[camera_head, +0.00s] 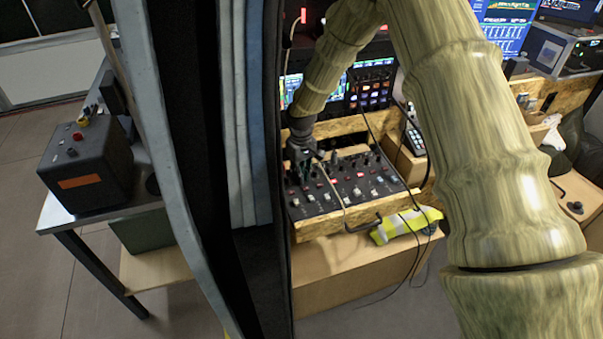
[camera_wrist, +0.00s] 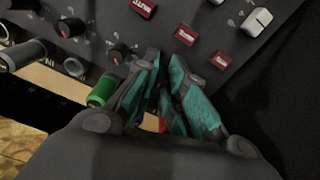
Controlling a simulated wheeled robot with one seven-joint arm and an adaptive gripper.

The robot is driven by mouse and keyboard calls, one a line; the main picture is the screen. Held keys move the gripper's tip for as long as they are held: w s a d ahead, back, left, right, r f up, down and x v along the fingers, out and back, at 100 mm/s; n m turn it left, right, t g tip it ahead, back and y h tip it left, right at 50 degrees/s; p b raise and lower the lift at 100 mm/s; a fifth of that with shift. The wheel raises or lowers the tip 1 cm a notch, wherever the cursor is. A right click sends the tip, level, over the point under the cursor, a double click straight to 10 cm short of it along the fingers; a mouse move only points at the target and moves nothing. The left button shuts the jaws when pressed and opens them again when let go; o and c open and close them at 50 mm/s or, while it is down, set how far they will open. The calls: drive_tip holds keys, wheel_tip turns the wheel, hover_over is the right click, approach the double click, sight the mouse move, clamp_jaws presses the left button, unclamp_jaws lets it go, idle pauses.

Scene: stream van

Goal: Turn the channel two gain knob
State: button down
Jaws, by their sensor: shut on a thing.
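The black mixer panel (camera_head: 322,203) lies in a wooden frame in the head view, with rows of small knobs, red buttons and pale fader caps. My gripper (camera_head: 303,160) is down at its back left corner. In the wrist view my gripper (camera_wrist: 165,72) has its teal fingers close together, tips at the panel. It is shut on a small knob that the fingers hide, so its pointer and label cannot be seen. Two dark knobs with red marks, one far (camera_wrist: 70,27) and one nearer (camera_wrist: 118,54), stand left of the fingers.
A green plug (camera_wrist: 102,91) stands close beside the left finger. Red buttons (camera_wrist: 187,35) and a white fader cap (camera_wrist: 257,21) lie to the right. A dark partition (camera_head: 195,130) stands left.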

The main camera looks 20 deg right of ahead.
drive_tip(key=shift+r, duration=0.1)
idle(0.3)
drive_tip(key=c, duration=1.4)
unclamp_jaws()
drive_tip(key=shift+c, duration=0.2)
wheel_tip(320, 180, up, 12)
